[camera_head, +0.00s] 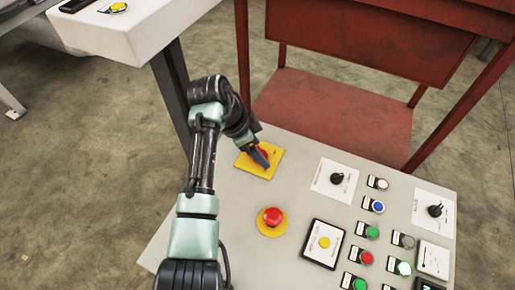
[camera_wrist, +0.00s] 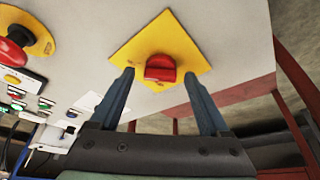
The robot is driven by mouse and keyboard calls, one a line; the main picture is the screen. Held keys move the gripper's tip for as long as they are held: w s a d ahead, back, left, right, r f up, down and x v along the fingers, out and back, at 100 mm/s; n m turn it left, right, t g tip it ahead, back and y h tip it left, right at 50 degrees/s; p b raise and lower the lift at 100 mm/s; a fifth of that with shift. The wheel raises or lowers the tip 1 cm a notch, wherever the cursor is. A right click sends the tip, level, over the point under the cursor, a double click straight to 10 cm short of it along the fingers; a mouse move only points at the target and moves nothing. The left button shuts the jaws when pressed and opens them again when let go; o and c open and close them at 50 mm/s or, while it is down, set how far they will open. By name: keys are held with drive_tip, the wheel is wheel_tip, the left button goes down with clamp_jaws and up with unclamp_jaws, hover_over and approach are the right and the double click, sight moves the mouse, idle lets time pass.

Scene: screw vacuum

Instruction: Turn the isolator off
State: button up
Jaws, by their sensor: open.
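The isolator is a red rotary knob (camera_wrist: 160,68) on a square yellow plate (camera_wrist: 184,45), set on the light grey panel. In the head view the yellow plate (camera_head: 272,170) is at the panel's far left, with the red knob (camera_head: 262,155) partly hidden behind my gripper. My gripper (camera_head: 259,160) is over the plate. In the wrist view my gripper (camera_wrist: 165,82) is open, with one finger on each side of the knob and clear gaps to it. I cannot tell how deep the fingertips are around the knob.
A red mushroom emergency button (camera_head: 272,216) on a round yellow base sits nearby on the grey panel (camera_head: 240,225). Two black selector knobs (camera_head: 337,178) and several push buttons are to the right. A red metal frame (camera_head: 335,110) stands behind the panel.

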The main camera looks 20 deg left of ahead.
drive_tip(key=shift+c, duration=0.3)
clamp_jaws()
